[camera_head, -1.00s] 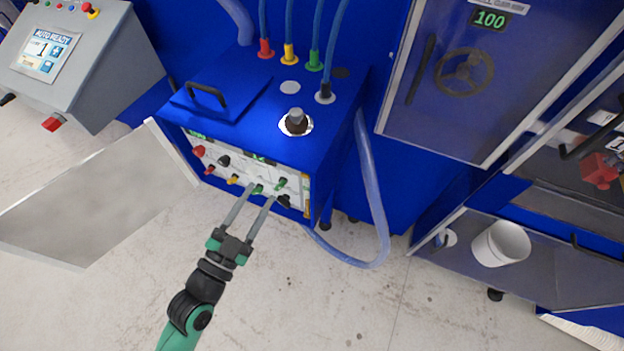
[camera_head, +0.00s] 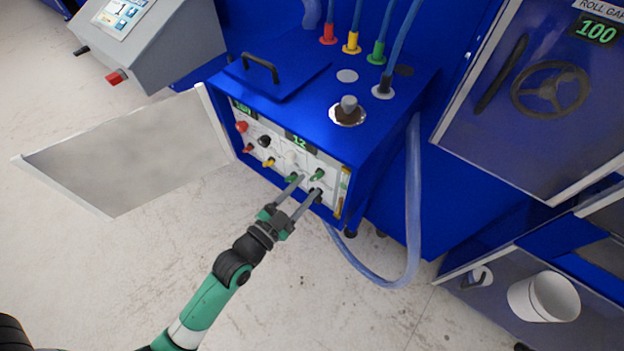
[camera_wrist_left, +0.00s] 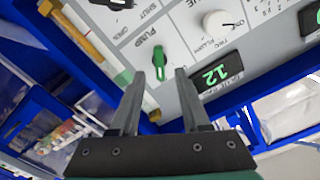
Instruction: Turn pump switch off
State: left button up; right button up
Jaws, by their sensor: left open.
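The pump switch is a green knob (camera_head: 318,174) at the right end of the upper row on the blue machine's white control panel (camera_head: 279,160). In the left wrist view the green knob (camera_wrist_left: 159,62) stands beside the word PUMP, lengthwise between the two fingers. My left gripper (camera_head: 307,186) is open in front of the panel's right part. Its fingers (camera_wrist_left: 158,78) appear on either side of the knob in the wrist view, with gaps to it; contact does not show. My right gripper is not in view.
A black knob (camera_wrist_left: 115,3) marked SHUT and OPEN, a white dial (camera_wrist_left: 218,22) and a green 12 display (camera_wrist_left: 216,73) are near the switch. The open panel door (camera_head: 125,160) stands left of the arm. A hose (camera_head: 413,215) loops at the right.

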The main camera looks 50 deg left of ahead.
aim_at(315, 179)
pick_arm(q)
jog(key=w, duration=0.3)
jog(key=shift+w+a, duration=0.15)
jog(key=shift+a, duration=0.1)
grip_shut()
